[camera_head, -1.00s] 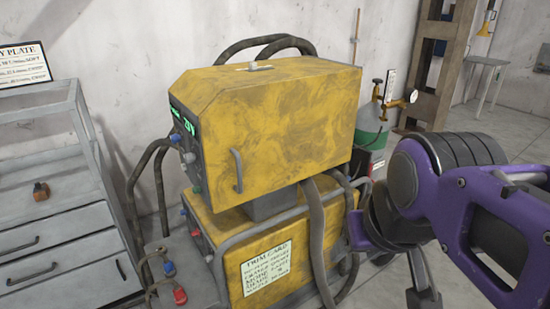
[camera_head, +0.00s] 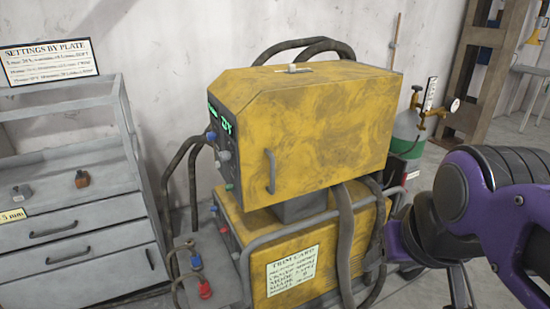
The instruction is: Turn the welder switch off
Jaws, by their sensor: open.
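The yellow welder (camera_head: 310,120) stands in the middle, a boxy unit above a lower yellow unit (camera_head: 235,225) in a grey pipe frame. A small pale lever or toggle (camera_head: 293,68) sits on its top; I cannot tell whether it is the welder switch or which way it is set. The front panel (camera_head: 222,140) faces left, at a steep angle, with lit green digits and blue, red and green knobs or buttons. My purple and dark arm (camera_head: 490,195) is at the right, apart from the welder. My gripper is not clearly in view.
A grey drawer cabinet (camera_head: 75,235) with a settings sign (camera_head: 50,62) stands left. Cables and hoses (camera_head: 345,230) hang around the welder. A green gas bottle (camera_head: 405,135) stands behind right. A trim card (camera_head: 293,270) is on the lower unit. A wooden post (camera_head: 495,75) stands at the back.

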